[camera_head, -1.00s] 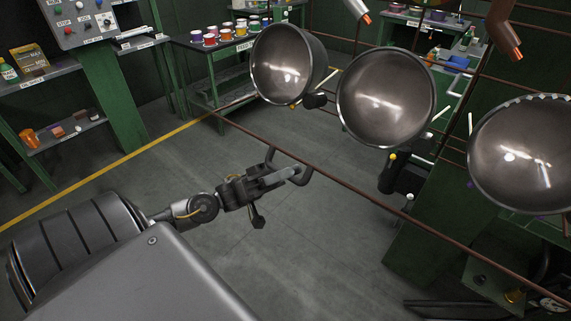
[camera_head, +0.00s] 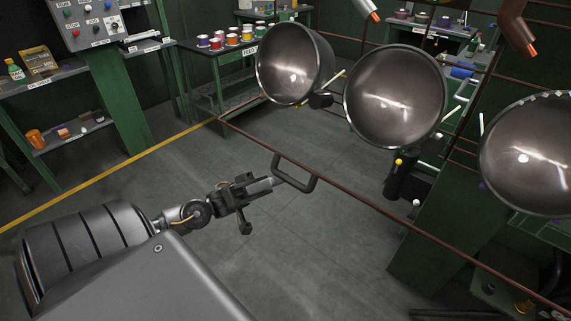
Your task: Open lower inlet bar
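A long, thin rusty-brown bar (camera_head: 385,218) runs low across the view, from the middle left down to the bottom right. A dark U-shaped handle (camera_head: 308,187) is fixed to it near its left part. My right gripper is not in view.
Large shiny metal bowls (camera_head: 395,95) hang above and behind the bar. A green table (camera_head: 190,47) with several paint pots stands behind, and shelves (camera_head: 55,75) stand at the left. The grey floor (camera_head: 150,175) below is clear, with a yellow line.

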